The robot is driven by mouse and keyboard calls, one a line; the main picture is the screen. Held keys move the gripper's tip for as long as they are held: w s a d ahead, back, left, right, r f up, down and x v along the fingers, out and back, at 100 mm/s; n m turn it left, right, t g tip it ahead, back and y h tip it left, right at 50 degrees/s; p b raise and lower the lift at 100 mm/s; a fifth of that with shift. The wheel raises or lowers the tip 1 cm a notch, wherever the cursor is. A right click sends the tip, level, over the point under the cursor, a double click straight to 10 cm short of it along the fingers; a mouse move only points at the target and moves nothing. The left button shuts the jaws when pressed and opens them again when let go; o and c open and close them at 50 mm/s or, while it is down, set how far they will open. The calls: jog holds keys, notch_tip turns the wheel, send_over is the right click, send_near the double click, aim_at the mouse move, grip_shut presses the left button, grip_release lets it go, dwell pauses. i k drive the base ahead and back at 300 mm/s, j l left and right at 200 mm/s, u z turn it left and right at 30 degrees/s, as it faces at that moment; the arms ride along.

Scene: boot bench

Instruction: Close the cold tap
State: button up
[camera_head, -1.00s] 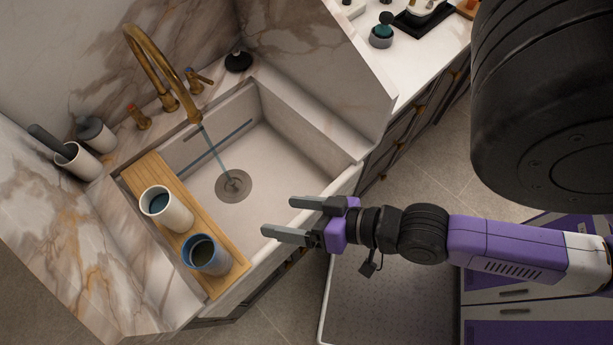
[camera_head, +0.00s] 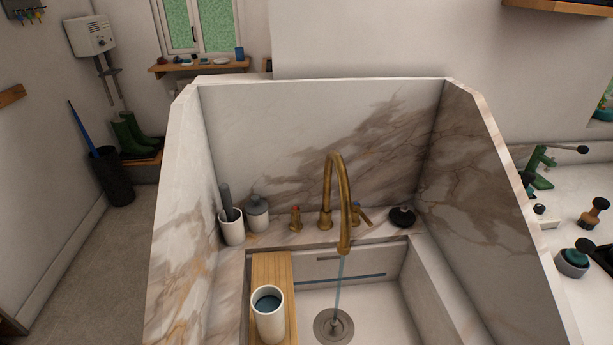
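The brass faucet (camera_head: 341,195) stands at the back of the sink, and a thin stream of water (camera_head: 338,290) runs from its spout to the drain (camera_head: 333,326). To its left is a brass tap handle (camera_head: 296,219) with a reddish mark, standing upright. To its right is the other brass tap handle (camera_head: 361,215), partly hidden behind the spout, with its lever sticking out sideways to the right. Its colour mark cannot be made out, but the red mark on the left one suggests this is the cold tap. My gripper is outside this view.
A wooden board (camera_head: 258,268) lies across the sink's left side with a white cup (camera_head: 268,322) on it. A white holder (camera_head: 231,230), a grey-topped dispenser (camera_head: 257,214) and a black stopper (camera_head: 402,216) stand on the back ledge. Tall marble walls (camera_head: 315,130) enclose the back and sides.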

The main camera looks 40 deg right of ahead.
aim_at(355, 206)
jog(key=i+j+z, duration=0.1)
jog(key=z, duration=0.3)
jog(key=j+z, duration=0.2)
jog(key=z, duration=0.15)
jog(key=i+j+z, duration=0.1)
jog(key=z, duration=0.3)
jog(key=j, duration=0.1)
